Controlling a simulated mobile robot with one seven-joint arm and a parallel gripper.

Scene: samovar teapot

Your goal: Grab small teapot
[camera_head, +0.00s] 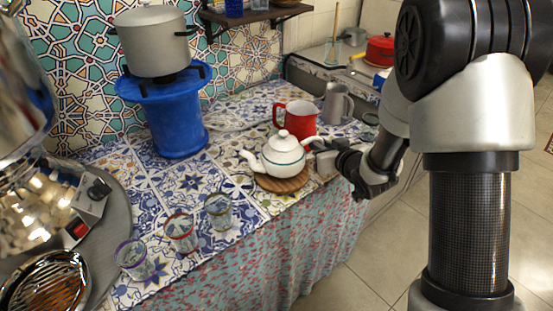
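The small white teapot (283,156) with a dark rim line sits upright on a round wooden trivet (281,184) near the front edge of the tiled table. Its spout points left and its handle is on the right. My gripper (326,155) reaches in from the right, close beside the teapot's handle. The fingers are small and dark here, so I cannot tell whether they touch the handle or how far apart they are.
A red mug (299,119) and a grey pitcher (335,104) stand behind the teapot. Several small glasses (181,232) stand at the front left. A large samovar (25,150) fills the left edge. A blue stand (174,118) carries a grey pot (154,41). A shelf (254,15) hangs above.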

